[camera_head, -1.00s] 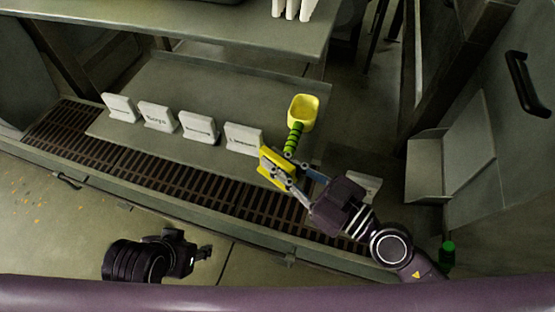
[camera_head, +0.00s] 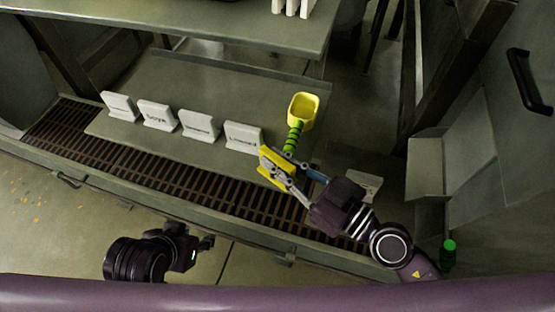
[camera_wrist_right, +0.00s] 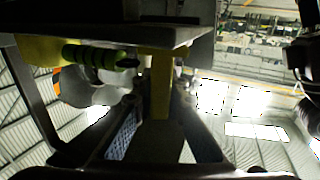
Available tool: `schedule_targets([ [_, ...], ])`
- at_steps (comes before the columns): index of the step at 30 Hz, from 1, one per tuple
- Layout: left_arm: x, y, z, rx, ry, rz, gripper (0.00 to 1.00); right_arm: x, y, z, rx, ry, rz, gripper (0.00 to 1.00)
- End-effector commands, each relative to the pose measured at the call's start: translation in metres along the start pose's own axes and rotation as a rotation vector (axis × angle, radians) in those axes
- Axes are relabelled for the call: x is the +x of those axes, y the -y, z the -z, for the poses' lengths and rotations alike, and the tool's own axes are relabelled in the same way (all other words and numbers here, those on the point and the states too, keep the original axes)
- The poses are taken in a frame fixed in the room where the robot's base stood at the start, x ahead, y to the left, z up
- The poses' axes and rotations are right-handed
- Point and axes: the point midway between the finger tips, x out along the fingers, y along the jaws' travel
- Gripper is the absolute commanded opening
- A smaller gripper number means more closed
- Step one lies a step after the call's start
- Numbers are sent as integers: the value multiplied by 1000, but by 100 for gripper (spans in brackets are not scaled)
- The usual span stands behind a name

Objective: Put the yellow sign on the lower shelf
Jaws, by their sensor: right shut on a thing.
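The yellow sign (camera_head: 274,168) is held upright between the fingers of my right gripper (camera_head: 287,172), at the right end of the row of white signs on the lower shelf (camera_head: 205,85). In the right wrist view the sign shows as a yellow upright strip (camera_wrist_right: 160,85) between the fingers. I cannot tell whether its foot touches the shelf. My left gripper (camera_head: 205,243) is empty over the floor at the lower left; its fingers are too small to judge.
Several white signs (camera_head: 158,115) stand in a row left of the yellow one. A yellow scoop (camera_head: 303,108) with a green banded handle lies just behind the right gripper. The upper shelf (camera_head: 190,25) overhangs the back. A brown grate (camera_head: 150,170) runs along the front.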

Motion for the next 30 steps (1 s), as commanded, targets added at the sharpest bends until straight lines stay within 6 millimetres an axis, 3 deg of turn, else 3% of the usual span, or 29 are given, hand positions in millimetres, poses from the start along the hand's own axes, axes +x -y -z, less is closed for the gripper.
schedule_targets([
  [9,2,-1,6,1,-24,-2,40,0,0,-2,0,0,0,0],
  [10,1,-1,6,1,-25,-2,40,0,0,-2,-1,0,0,16],
  [15,1,-1,6,1,-25,-3,40,0,0,-2,0,0,0,33],
  [30,2,-1,5,2,-22,-2,40,-2,0,-2,-1,0,2,33],
])
